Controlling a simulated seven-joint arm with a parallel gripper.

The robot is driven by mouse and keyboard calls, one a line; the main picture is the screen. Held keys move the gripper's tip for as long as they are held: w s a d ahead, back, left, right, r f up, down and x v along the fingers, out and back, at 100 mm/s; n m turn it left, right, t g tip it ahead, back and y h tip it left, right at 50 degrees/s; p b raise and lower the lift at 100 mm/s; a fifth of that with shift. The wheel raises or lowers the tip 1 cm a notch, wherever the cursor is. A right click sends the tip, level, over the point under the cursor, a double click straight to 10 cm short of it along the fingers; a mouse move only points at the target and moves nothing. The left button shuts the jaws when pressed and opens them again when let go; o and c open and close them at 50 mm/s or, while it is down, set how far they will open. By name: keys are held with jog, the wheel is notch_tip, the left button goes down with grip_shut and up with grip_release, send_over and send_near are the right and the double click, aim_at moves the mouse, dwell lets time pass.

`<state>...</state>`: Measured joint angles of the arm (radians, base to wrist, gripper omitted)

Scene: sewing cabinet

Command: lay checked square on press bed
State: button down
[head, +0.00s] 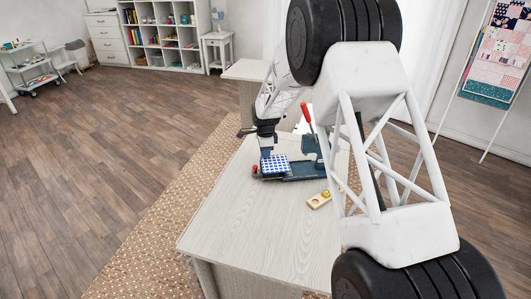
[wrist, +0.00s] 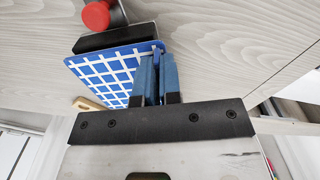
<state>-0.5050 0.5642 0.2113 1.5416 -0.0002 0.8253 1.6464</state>
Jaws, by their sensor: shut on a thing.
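The checked square (head: 275,165), blue with white checks, is at the left end of the dark press (head: 300,171) on the table. In the wrist view the checked square (wrist: 108,72) lies flat-looking, with a dark pad showing along its far edge. I cannot tell whether the square touches the bed or is just above it. My gripper (head: 268,150) comes down from above at the square's back edge. In the wrist view its blue fingers (wrist: 157,75) are closed on one corner of the square.
The press has a raised red lever (head: 306,113) and a red knob (head: 255,169). A small wooden piece with a yellow top (head: 320,199) lies in front of the press. The table's front left (head: 250,220) is clear. Shelves and a trolley stand far back.

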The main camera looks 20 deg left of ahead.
jog(key=shift+f, duration=0.15)
dwell(0.7)
jog(key=c, duration=1.2)
grip_release()
jog(key=shift+r, duration=3.9)
jog(key=shift+r, duration=0.1)
